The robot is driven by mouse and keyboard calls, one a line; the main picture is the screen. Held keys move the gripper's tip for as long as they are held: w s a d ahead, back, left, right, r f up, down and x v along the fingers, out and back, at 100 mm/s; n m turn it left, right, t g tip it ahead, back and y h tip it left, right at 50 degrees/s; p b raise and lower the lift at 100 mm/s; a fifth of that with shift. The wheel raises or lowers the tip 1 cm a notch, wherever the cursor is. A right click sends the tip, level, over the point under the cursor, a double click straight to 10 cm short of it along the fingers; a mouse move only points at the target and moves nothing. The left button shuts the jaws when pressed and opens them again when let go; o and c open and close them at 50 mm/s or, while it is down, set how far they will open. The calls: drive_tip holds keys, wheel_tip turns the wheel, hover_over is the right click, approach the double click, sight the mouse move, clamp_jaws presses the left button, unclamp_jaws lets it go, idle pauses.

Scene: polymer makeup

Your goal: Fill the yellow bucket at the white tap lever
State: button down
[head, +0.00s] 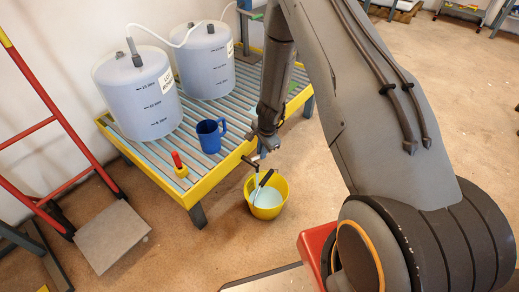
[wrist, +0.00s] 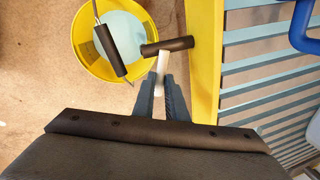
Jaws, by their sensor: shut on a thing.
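The yellow bucket (head: 271,213) stands on the floor by the front corner of the slatted stand, under a dark tap spout (head: 249,162). Pale blue liquid (head: 268,198) shows inside it. In the wrist view the bucket (wrist: 84,58) is at upper left, with its wire handle and dark grip (wrist: 108,50) lying across the opening. The white tap lever (wrist: 162,63) sticks out from the dark spout (wrist: 168,46). My gripper (wrist: 160,84) is shut on the lever; it also shows in the head view (head: 263,149), above the bucket. I cannot make out a stream of liquid.
The yellow-edged slatted stand (head: 205,185) bears two large translucent tanks (head: 139,92), a blue mug (head: 209,137) and a small yellow item with a red handle (head: 179,165). A red hand truck (head: 55,112) stands at left. Floor in front of the bucket is open.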

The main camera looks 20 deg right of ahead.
drive_tip(key=shift+s, duration=0.15)
drive_tip(key=c, duration=1.8)
unclamp_jaws()
drive_tip(key=shift+o, duration=0.2)
wheel_tip(320, 180, up, 8)
drive_tip(key=s+p, duration=0.1)
drive_tip(key=p, duration=0.2)
drive_tip(key=shift+s+d+f, duration=0.2)
drive_tip(key=shift+d, duration=0.05)
